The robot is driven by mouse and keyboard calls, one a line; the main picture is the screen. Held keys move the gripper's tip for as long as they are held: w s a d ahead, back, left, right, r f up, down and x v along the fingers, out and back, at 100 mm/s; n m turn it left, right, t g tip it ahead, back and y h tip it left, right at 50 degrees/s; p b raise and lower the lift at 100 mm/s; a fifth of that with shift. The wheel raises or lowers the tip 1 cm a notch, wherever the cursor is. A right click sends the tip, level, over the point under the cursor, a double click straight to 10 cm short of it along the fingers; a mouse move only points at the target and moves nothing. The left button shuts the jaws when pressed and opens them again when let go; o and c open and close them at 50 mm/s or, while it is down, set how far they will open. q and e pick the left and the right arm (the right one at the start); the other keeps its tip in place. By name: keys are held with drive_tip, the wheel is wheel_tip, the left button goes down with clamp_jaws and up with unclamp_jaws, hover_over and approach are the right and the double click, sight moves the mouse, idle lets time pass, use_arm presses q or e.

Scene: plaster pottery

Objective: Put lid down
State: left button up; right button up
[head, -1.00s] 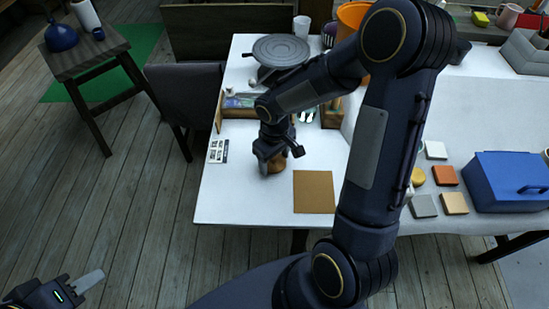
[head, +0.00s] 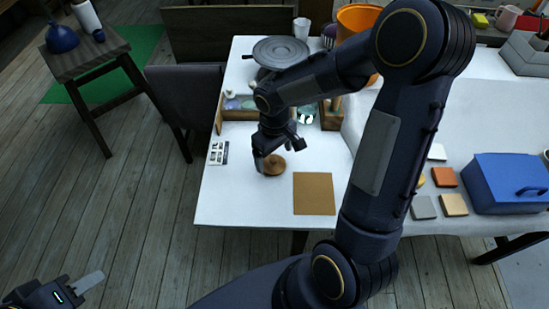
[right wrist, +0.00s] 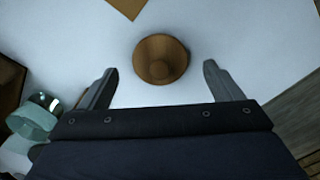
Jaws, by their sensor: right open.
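The brown round lid (head: 274,165) lies on the white table, left of a flat brown square board (head: 314,194). In the right wrist view the lid (right wrist: 160,60) shows a raised knob at its middle. My right gripper (head: 272,158) is just above and beside the lid. Its two fingers (right wrist: 157,85) are wide apart, with the lid between and beyond their tips, and they do not touch it. My left gripper (head: 82,285) is at the lower left, away from the table; only part of it shows and its opening is unclear.
A wooden tray (head: 217,115) with small items stands behind the lid, with a grey turntable (head: 281,51) further back. A small printed card (head: 218,153) lies to the left. A blue box (head: 508,183) and several coloured tiles (head: 454,204) are at the right. The table's front left is clear.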

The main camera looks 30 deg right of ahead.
sight(275, 160)
wheel_tip(275, 160, up, 9)
drive_tip(key=s+a+r+m+t+y, duration=0.2)
drive_tip(key=s+r, duration=0.1)
drive_tip(key=s, duration=0.5)
drive_tip(key=s+a+r+m+t+y, duration=0.1)
drive_tip(key=s+a+r+m+t, duration=0.1)
drive_tip(key=s, duration=0.6)
drive_tip(key=shift+s+a+r+m+t+y+p, duration=0.15)
drive_tip(key=shift+s+r+m+t+y+p, duration=0.2)
drive_tip(key=shift+r+t, duration=0.35)
drive_tip(key=shift+f, duration=0.15)
